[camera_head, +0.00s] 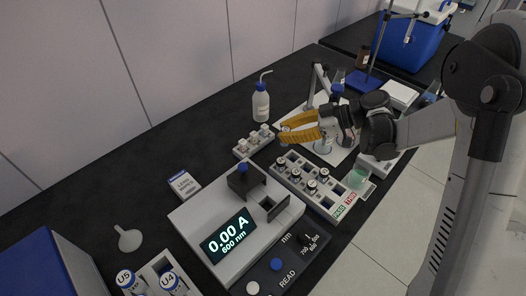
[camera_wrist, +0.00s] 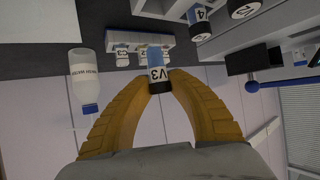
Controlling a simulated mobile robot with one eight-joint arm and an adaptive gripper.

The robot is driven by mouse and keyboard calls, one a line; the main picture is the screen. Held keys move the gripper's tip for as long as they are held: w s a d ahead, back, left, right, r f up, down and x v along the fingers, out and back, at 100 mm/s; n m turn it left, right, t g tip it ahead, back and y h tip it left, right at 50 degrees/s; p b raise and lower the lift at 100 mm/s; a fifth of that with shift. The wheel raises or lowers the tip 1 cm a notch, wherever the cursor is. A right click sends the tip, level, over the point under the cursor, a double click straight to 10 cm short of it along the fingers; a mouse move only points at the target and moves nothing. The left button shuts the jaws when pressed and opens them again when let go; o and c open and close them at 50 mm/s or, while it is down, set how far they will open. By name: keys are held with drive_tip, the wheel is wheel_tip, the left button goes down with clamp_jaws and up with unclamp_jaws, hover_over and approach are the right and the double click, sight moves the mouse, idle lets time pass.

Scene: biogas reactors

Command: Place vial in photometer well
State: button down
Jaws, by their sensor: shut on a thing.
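My gripper (camera_head: 284,131) has yellow fingers and is above the bench, just right of the small white rack (camera_head: 244,150) in the head view. In the wrist view my gripper (camera_wrist: 158,82) is shut on vial V3 (camera_wrist: 158,60), with its label and black cap between the fingertips. The vial overlaps the small rack in that view; I cannot tell how far it is clear of it. The photometer (camera_head: 203,207) stands nearer, its display reading 0.00 A, 600 nm. Its square well opening (camera_head: 267,203) shows on the right of its top, apart from my gripper.
A white tray with several vials and PASS and FAIL areas (camera_head: 343,205) lies right of the photometer. A wash bottle (camera_head: 260,103) stands behind. A lens box (camera_head: 184,184), a funnel (camera_head: 129,239) and a rack with U5 and U4 (camera_head: 150,272) are at left.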

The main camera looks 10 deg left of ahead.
drive_tip(key=b+x, duration=0.1)
drive_tip(key=x, duration=0.4)
drive_tip(key=shift+w+d+f, duration=0.1)
drive_tip(key=shift+f, duration=0.1)
wheel_tip(320, 180, down, 4)
drive_tip(key=shift+b, duration=1.15)
drive_tip(key=shift+r, duration=0.2)
drive_tip(key=shift+f, duration=0.1)
drive_tip(key=c, duration=1.3)
unclamp_jaws()
drive_tip(key=shift+f, duration=0.1)
